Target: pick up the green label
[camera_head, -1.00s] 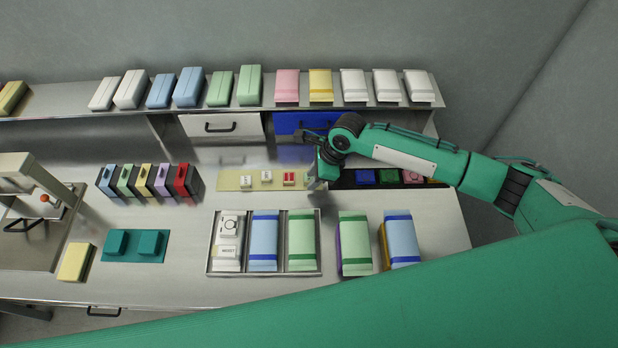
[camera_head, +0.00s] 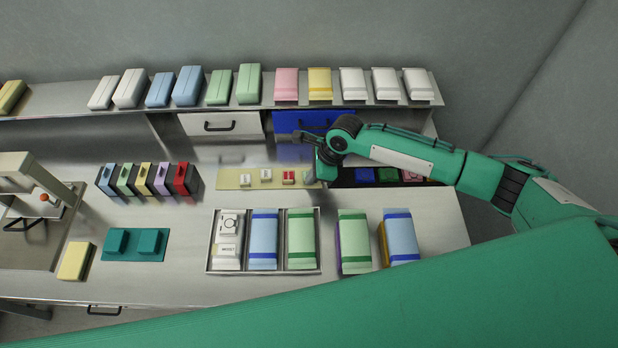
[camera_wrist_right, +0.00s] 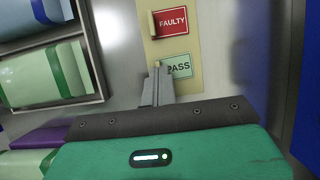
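The green label, marked PASS (camera_wrist_right: 178,67), lies on a cream strip in the right wrist view, below the red FAULTY label (camera_wrist_right: 169,22). In the head view the green label (camera_head: 309,176) is small and partly hidden by my right gripper (camera_head: 315,172). In the wrist view my right gripper (camera_wrist_right: 157,70) has its fingertips close together at the label's left edge, by a small tan tab. I cannot tell whether they are clamped on the tab. My left gripper is out of view.
The cream strip (camera_head: 228,180) also bears white labels and a red one. A dark tray (camera_head: 343,179) with coloured pieces lies just right. A metal tray (camera_head: 212,268) with packs stands in front. A blue drawer front (camera_head: 290,122) is behind.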

